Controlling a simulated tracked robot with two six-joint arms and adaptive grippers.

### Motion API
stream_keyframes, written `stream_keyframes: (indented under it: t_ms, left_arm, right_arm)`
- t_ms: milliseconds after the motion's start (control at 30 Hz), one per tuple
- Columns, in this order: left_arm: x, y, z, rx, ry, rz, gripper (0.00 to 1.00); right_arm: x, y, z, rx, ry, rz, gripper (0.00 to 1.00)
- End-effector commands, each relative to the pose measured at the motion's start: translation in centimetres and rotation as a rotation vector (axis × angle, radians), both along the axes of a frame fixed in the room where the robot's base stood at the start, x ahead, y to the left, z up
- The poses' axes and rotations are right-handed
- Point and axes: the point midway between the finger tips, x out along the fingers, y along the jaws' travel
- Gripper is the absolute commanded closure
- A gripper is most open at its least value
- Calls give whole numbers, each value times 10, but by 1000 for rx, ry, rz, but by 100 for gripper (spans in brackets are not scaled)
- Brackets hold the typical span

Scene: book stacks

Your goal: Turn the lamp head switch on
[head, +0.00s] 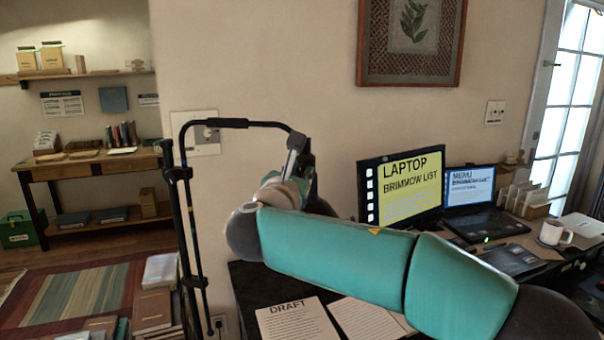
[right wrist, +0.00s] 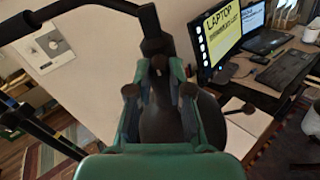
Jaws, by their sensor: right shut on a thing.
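The lamp is a black floor-style frame with an upright pole (head: 187,235) on the left and a horizontal upper arm (head: 235,123) that bends down at its right end. My right gripper (head: 297,165) is at that right end, in front of the wall. In the right wrist view the lamp arm (right wrist: 148,18) comes down to my right gripper (right wrist: 160,75), whose fingers are shut around the dark lower end of the lamp, seemingly its head. The fingers hide most of the head. I cannot make out the switch or any light. My left gripper is not in view.
A dark desk (head: 245,280) below my right arm holds papers (head: 295,320), a monitor (head: 402,187), a laptop (head: 470,190) and a white mug (head: 553,232). Stacked books (head: 155,305) stand at the lamp's foot. A wooden side table (head: 90,165) is at far left.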

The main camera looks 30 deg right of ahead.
Motion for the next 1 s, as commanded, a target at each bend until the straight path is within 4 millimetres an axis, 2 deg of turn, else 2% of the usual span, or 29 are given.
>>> stream_keyframes:
  t_ms: [33, 467, 1000]
  left_arm:
    - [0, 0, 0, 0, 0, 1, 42]
    - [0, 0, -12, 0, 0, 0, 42]
    - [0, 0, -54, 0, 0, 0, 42]
  right_arm:
    - [-1, -7, 0, 1, 0, -4, 100]
    - [1, 2, -3, 71, -73, 3, 100]
    - [0, 1, -4, 388, -403, 4, 100]
